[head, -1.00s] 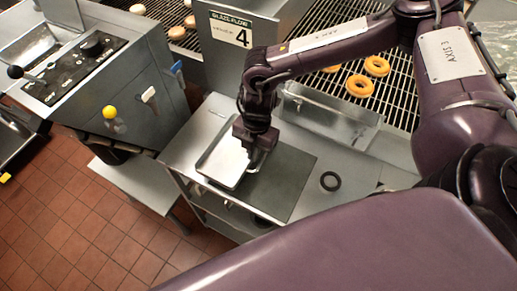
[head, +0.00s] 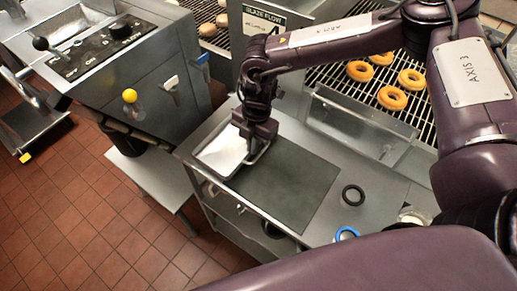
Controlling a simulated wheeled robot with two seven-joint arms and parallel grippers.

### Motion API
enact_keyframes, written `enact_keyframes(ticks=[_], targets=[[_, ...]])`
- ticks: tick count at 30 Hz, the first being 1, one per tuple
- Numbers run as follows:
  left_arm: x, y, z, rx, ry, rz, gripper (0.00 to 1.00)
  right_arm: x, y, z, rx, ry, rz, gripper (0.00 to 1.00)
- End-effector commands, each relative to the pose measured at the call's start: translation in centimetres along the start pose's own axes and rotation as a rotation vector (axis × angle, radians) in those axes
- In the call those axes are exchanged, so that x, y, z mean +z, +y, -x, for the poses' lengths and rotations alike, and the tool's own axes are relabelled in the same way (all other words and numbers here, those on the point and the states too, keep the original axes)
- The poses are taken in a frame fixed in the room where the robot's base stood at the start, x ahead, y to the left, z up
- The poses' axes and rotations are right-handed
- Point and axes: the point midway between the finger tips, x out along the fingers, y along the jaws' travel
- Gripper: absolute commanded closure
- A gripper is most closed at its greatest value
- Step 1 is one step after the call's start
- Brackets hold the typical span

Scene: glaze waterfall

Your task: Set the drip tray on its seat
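The drip tray (head: 219,153) is a shallow, shiny metal tray at the back left of the steel worktable, beside the dark grey mat (head: 287,187). My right gripper (head: 252,146) points down at the tray's right-hand rim and appears shut on it, though the fingertips are small and partly hidden. The tray's back right part is hidden behind the gripper. I cannot tell whether the tray rests on the table or hangs just above it. No seat can be made out for certain. My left gripper is not in view.
A black ring (head: 353,195) and a blue-rimmed round item (head: 347,233) lie at the table's right. A clear-walled trough (head: 360,127) stands behind, before a conveyor with doughnuts (head: 392,98). A control cabinet (head: 120,70) stands at left. The mat is clear.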

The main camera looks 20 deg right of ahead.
Motion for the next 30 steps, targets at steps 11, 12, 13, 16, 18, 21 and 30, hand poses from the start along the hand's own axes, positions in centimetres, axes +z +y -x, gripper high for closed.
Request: enact_keyframes(ticks=[11,12,13,16,18,21,30], targets=[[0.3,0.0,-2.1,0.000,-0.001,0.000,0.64,0.1,2.7,-0.4,0.002,-0.001,0.000,1.00],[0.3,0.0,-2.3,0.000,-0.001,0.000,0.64,0.1,2.9,-0.4,0.002,-0.001,0.001,1.00],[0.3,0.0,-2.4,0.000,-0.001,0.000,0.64,0.1,3.1,-0.5,0.002,-0.002,0.001,1.00],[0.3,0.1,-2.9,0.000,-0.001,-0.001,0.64,0.1,3.8,-0.5,0.002,-0.001,0.000,1.00],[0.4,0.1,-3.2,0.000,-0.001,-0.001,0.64,0.1,4.3,-0.5,0.003,-0.002,0.000,1.00],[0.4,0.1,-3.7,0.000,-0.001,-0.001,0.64,0.1,5.0,-0.6,0.002,-0.001,0.000,1.00],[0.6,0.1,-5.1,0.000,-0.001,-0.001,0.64,0.2,7.0,-0.8,0.002,-0.002,0.000,1.00]])
